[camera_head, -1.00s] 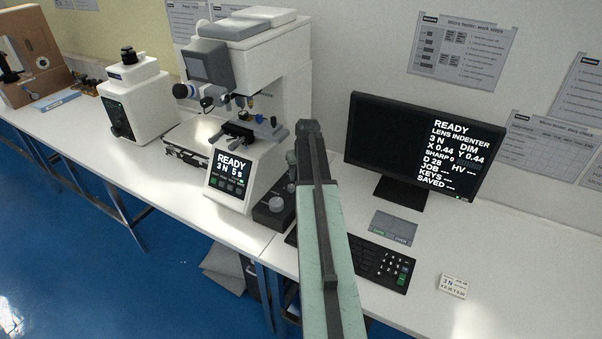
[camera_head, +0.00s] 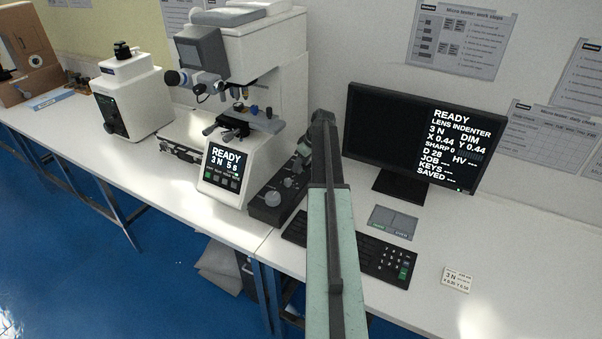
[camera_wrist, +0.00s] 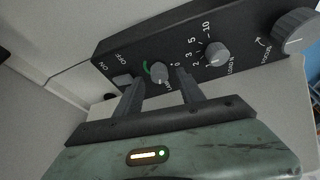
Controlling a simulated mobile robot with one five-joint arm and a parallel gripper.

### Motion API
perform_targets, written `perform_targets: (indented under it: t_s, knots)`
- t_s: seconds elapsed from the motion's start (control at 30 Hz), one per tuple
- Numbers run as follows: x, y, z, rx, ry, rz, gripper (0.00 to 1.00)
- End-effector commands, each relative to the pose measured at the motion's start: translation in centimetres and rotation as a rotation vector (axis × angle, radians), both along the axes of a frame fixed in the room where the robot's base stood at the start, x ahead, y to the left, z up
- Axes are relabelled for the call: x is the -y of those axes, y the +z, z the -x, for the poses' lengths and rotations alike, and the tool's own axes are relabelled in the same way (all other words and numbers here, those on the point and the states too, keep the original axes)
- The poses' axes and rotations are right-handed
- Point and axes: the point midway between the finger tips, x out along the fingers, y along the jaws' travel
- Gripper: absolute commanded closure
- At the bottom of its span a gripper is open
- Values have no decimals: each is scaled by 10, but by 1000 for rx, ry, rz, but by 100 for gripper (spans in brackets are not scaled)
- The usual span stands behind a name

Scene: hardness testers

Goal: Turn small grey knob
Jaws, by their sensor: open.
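The black control box (camera_wrist: 185,45) fills the upper part of the wrist view. A small grey knob (camera_wrist: 159,72) sits on it beside a green arc mark, its label partly hidden by a finger. A second grey knob (camera_wrist: 217,53), marked LOAD, is to its right, and a larger FOCUS knob (camera_wrist: 297,32) is at the far right. My gripper (camera_wrist: 157,84) is open, with one finger on each side of the small knob in the picture. I cannot tell whether the fingers touch it. In the head view my arm partly covers the control box (camera_head: 258,211).
A white microscope tester (camera_head: 226,180) stands left of the box, its screen reading READY. A monitor (camera_head: 390,135) stands to the right, with a keyboard (camera_head: 375,259) and a grey pad (camera_head: 392,223) before it. An ON/OFF switch (camera_wrist: 122,79) is left of the small knob.

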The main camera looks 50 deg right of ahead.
Motion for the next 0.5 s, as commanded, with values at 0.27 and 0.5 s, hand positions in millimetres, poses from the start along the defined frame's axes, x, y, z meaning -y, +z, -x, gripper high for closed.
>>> perform_targets:
  t_s: [0.27,0.5]
  knots:
    - [0,-10,-4,0,-2,0,54]
    - [0,-10,-4,0,-2,0,100]
